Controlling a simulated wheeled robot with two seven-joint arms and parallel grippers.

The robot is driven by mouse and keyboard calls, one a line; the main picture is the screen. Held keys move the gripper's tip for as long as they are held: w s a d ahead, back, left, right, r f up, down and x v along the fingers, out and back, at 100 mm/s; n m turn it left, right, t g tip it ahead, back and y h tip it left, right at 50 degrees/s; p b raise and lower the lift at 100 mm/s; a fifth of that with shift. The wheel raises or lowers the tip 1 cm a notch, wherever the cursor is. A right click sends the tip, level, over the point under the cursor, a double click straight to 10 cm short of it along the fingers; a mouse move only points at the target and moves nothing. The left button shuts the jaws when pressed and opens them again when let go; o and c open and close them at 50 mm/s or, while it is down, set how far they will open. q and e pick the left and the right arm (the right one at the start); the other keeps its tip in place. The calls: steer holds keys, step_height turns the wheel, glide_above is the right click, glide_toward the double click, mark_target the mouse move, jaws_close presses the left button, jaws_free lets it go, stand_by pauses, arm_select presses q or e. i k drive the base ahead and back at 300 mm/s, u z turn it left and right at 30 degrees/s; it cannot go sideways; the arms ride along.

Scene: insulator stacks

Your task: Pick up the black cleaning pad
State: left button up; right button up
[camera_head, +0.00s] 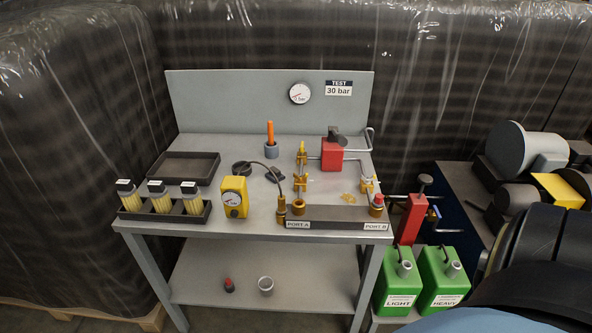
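A small flat black piece (275,174), which may be the black cleaning pad, lies on the grey bench top (220,150) near its middle. A dark round piece (241,168) lies just left of it, with a thin cable or hose arching from there toward the brass fittings. At this size I cannot tell for certain which of the two is the pad. Neither of my grippers shows in the head view.
A yellow gauge box (234,197) and a rack of capped vials (165,214) stand in front and left. An empty dark tray (184,167) is behind them. An orange-handled tool (270,139) stands upright behind the dark pieces. A red valve assembly (331,155) and port block (336,217) occupy the right.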

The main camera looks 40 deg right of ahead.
mark_target(280, 176)
steer(key=z, duration=1.8)
